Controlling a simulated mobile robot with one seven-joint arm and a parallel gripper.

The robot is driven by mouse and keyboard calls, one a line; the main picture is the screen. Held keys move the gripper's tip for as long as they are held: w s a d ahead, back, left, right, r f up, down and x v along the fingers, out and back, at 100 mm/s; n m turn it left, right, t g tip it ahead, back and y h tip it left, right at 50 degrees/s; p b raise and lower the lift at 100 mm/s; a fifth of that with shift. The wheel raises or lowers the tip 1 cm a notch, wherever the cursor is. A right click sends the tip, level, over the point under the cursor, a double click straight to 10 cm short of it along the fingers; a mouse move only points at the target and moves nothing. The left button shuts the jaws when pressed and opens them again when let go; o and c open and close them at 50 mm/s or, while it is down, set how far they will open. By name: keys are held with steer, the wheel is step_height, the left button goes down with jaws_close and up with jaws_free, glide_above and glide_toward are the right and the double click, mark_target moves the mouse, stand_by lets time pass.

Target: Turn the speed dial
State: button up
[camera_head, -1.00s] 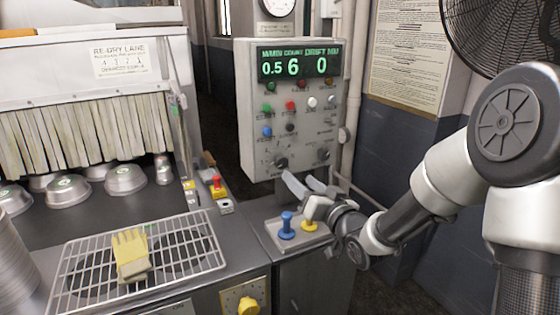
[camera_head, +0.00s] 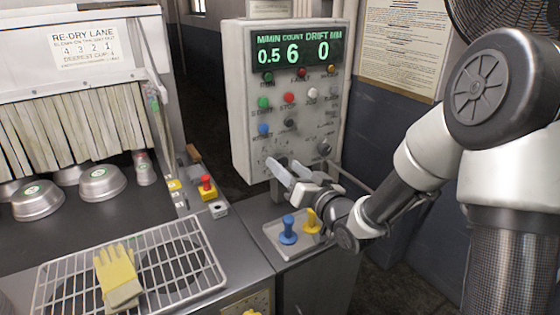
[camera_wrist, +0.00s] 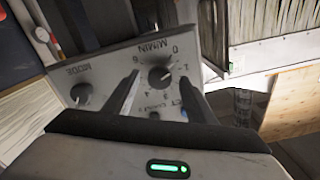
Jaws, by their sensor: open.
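The speed dial (camera_wrist: 162,77) is a black knob marked M/MIN with numbers around it. In the wrist view it shows between and just beyond my gripper's fingertips (camera_wrist: 160,73); whether they touch it I cannot tell. In the head view my gripper (camera_head: 283,168) is open at the lower left of the grey control panel (camera_head: 240,130) and largely hides the dial. The display (camera_head: 298,52) reads 0.5 M/MIN, count 6, drift 0.
The MODE knob (camera_head: 323,148) sits right of the dial; it also shows in the wrist view (camera_wrist: 82,93). Coloured buttons fill the panel above. Blue (camera_head: 288,229) and yellow (camera_head: 311,220) handled stamps stand on a tray below. A red button (camera_head: 207,187) is to the left.

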steer(key=shift+w+a, duration=0.15)
steer(key=shift+w, duration=0.1)
steer(key=c, duration=1.1)
steer(key=shift+o, duration=0.3)
steer(key=n+b, duration=0.1)
steer(key=b, duration=0.2)
steer(key=shift+f+n+b, duration=0.35)
steer(key=shift+f+n, duration=0.05)
steer(key=n+b, duration=0.1)
steer(key=r+n+b, duration=0.1)
steer(key=shift+n+b, duration=0.35)
steer(key=shift+n, duration=0.05)
